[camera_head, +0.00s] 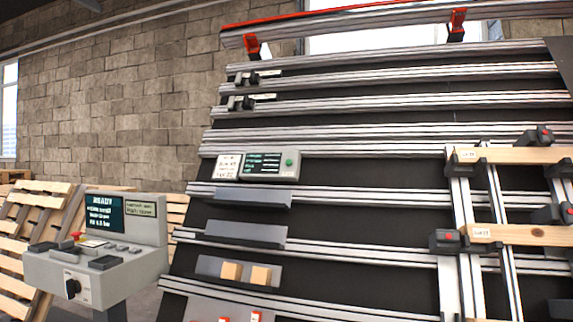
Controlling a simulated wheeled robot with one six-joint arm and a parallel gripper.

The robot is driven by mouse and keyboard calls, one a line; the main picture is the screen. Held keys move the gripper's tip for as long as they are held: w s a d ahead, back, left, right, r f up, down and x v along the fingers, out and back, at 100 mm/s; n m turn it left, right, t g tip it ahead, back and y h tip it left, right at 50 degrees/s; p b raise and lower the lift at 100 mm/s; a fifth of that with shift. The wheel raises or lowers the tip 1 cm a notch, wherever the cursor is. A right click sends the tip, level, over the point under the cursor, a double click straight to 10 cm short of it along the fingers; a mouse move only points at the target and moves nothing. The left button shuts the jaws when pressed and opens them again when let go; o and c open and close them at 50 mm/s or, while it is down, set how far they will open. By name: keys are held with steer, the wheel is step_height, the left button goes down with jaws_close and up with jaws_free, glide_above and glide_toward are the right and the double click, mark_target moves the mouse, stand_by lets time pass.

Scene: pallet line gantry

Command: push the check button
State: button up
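A grey box (272,173) with a dark screen of green text is mounted on the sloped rack, left of its middle. A round green button (289,162) sits at the right end of its face. A white label card (227,166) is beside the screen. A grey control console (100,250) stands at the lower left, with a screen reading READY, several small buttons, a red knob and a black rotary switch. No label that I can read says "check". My gripper is not in view, and nothing covers the green button.
Grey shelves (245,196) hang below the box; one holds two wooden blocks (261,275). Wooden beams (515,154) in black clamps lie across the rack's right side. Wooden pallets (30,215) stand behind the console. A red-topped beam (350,20) crosses the rack's top.

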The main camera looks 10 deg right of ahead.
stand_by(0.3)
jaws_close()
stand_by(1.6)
